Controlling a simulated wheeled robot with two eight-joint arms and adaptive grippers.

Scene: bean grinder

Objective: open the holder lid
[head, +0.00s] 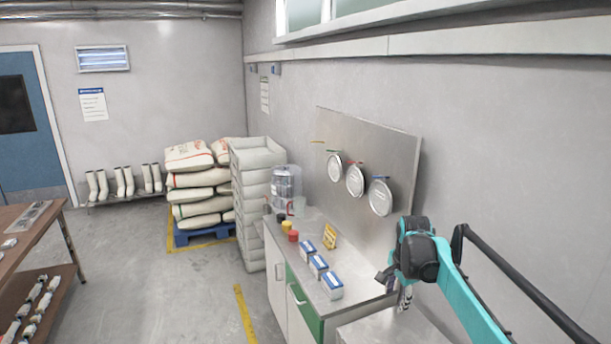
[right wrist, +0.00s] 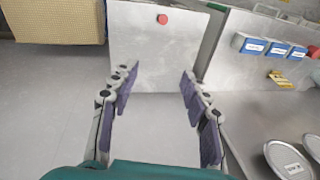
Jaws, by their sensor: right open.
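A flat grey metal panel with a red knob (right wrist: 162,19) near its far edge looks like the holder lid (right wrist: 150,60); it lies flat in the right wrist view. In the head view a metal top (head: 385,328), likely the same one, shows at the bottom, partly hidden by my right gripper. My right gripper (head: 398,290) is open and empty above it. Its fingers (right wrist: 160,100) spread on both sides of the panel's near part in the right wrist view, and I see no contact. The red knob lies beyond the fingertips. My left gripper is not in view.
A counter (head: 318,238) holds several blue-and-white boxes (head: 319,266), a yellow sign (head: 329,237) and a water jug (head: 288,190). Round labelled lids (head: 380,198) hang on the wall panel at right. A wooden table (head: 30,235) stands at left.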

